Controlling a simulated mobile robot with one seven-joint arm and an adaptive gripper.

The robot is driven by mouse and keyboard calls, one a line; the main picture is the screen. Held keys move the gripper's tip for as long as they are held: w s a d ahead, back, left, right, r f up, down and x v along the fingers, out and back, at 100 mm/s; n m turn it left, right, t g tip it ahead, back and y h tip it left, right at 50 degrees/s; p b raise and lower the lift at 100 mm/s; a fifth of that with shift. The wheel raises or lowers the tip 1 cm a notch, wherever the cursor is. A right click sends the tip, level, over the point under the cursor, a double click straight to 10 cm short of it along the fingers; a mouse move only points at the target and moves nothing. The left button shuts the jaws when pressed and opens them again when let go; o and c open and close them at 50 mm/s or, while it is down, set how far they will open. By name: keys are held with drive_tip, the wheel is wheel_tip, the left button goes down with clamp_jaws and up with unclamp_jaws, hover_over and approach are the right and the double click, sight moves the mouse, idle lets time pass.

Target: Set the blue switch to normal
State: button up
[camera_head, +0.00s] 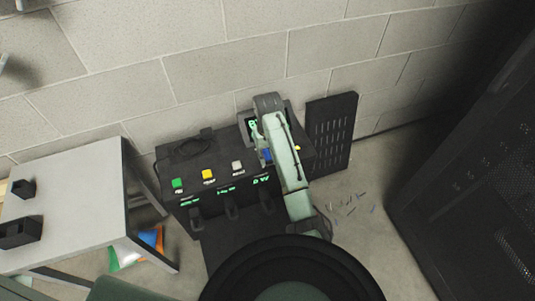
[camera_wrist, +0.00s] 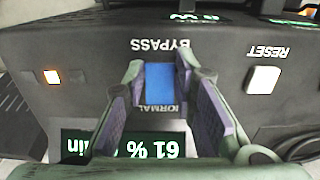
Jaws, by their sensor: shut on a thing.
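The blue switch (camera_wrist: 160,84) sits on a dark control panel (camera_wrist: 100,48). In the wrist view, which shows the panel upside down, BYPASS is printed above the switch and NORMAL below it, partly covered. My gripper (camera_wrist: 159,68) has one finger on each side of the switch and is shut on it. In the head view my gripper (camera_head: 263,158) is at the right part of the panel, with a bit of the blue switch (camera_head: 267,155) showing beside it. I cannot tell which way the switch is set.
A white RESET button (camera_wrist: 263,80) and a small orange light (camera_wrist: 52,76) flank the switch. Green (camera_head: 177,184), yellow (camera_head: 208,175) and grey (camera_head: 237,167) buttons are left along the panel. A table (camera_head: 80,185) stands left, a dark cabinet (camera_head: 470,190) right. Debris lies on the floor.

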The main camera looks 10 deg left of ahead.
drive_tip(key=shift+w+r+g+p, duration=0.1)
drive_tip(key=shift+r+g+p, duration=0.25)
drive_tip(key=shift+p, duration=0.65)
clamp_jaws()
drive_tip(key=shift+a+g+h+p, duration=0.15)
drive_tip(key=shift+g+h+p, duration=0.1)
drive_tip(key=shift+h+p, duration=0.15)
drive_tip(key=shift+w+f+g+h, duration=0.15)
drive_tip(key=shift+w+g+h, duration=0.1)
drive_tip(key=shift+g+h, duration=0.45)
drive_tip(key=o, duration=1)
unclamp_jaws()
drive_tip(key=shift+o, duration=0.2)
drive_tip(key=shift+a, duration=0.1)
drive_tip(key=v, duration=1.2)
drive_tip(key=shift+w, duration=0.1)
